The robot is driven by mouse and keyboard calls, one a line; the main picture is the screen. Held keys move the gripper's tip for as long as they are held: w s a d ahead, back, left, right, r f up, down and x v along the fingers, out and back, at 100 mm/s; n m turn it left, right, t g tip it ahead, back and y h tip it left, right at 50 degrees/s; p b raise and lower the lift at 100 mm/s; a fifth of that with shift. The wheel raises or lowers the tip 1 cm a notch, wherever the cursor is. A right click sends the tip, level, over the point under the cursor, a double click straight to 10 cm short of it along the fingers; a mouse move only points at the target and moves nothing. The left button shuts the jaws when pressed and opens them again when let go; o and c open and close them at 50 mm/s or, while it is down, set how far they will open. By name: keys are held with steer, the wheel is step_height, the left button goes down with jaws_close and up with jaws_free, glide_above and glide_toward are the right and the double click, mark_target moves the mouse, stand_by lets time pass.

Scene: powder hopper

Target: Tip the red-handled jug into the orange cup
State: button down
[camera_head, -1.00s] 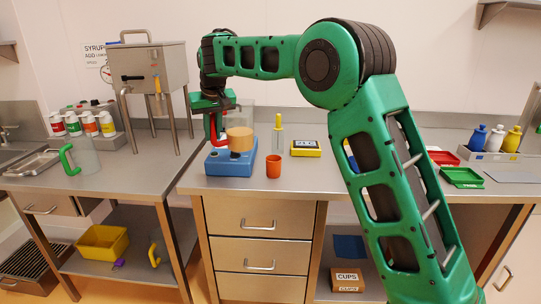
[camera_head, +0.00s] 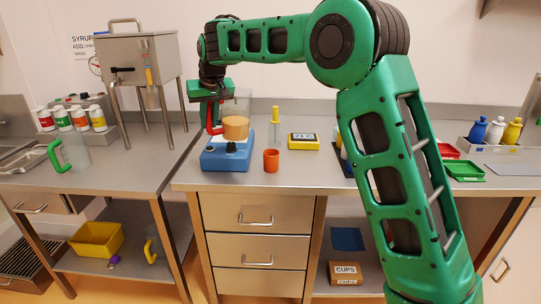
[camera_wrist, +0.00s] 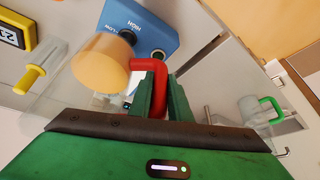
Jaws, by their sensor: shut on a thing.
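The red-handled jug (camera_head: 235,106) is clear, with tan contents in its lower part. It appears upright, over the blue box with knobs (camera_head: 226,157); a small gap beneath it is hard to judge. My gripper (camera_head: 212,112) is shut on its red handle (camera_head: 215,124). In the wrist view the handle (camera_wrist: 156,85) sits between the green fingers (camera_wrist: 160,97), beside the jug's tan contents (camera_wrist: 100,63). The orange cup (camera_head: 271,161) stands upright on the counter, right of the blue box and apart from the jug. I cannot make out the cup in the wrist view.
A yellow-topped dropper (camera_head: 275,122) and a yellow display box (camera_head: 303,141) stand behind the cup. A metal hopper (camera_head: 139,57) on legs and a green-handled jug (camera_head: 72,153) are at left. Bare counter lies in front of the cup.

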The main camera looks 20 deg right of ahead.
steer(key=shift+s+d+r+t+y, duration=0.1)
steer(key=shift+r+t+y, duration=0.1)
steer(key=shift+r+y, duration=0.15)
steer(key=shift+s+d+r+t+y, duration=0.1)
steer(key=shift+r+t+y, duration=0.15)
steer(key=shift+r, duration=0.1)
steer(key=shift+s+d+r+m+t+y+p, duration=0.2)
steer(key=shift+s+d+r+t+y, duration=0.2)
steer(key=shift+t+y, duration=0.35)
steer(key=shift+s+d+r+m+t+y+p, duration=0.1)
steer(key=shift+s+d+r+m+t+y, duration=0.15)
steer(key=shift+d+r+t+y, duration=0.35)
steer(key=shift+s+d+r+m+t+y+p, duration=0.15)
steer(key=shift+s+d+r+t+y, duration=0.15)
steer(key=shift+t+y, duration=0.6)
steer(key=shift+s+d+t+y+p, duration=0.2)
steer(key=shift+s+t+y+p, duration=0.05)
steer(key=shift+t+y+p, duration=0.6)
stand_by(0.9)
steer(key=shift+s+d+r+m+t+y+p, duration=0.2)
steer(key=shift+d+r+m+t+y+p, duration=0.1)
steer(key=shift+r+t+y+p, duration=0.15)
stand_by(2.0)
steer(key=shift+s+f+y, duration=0.1)
steer(key=shift+f+y, duration=0.1)
steer(key=shift+y, duration=0.05)
stand_by(0.6)
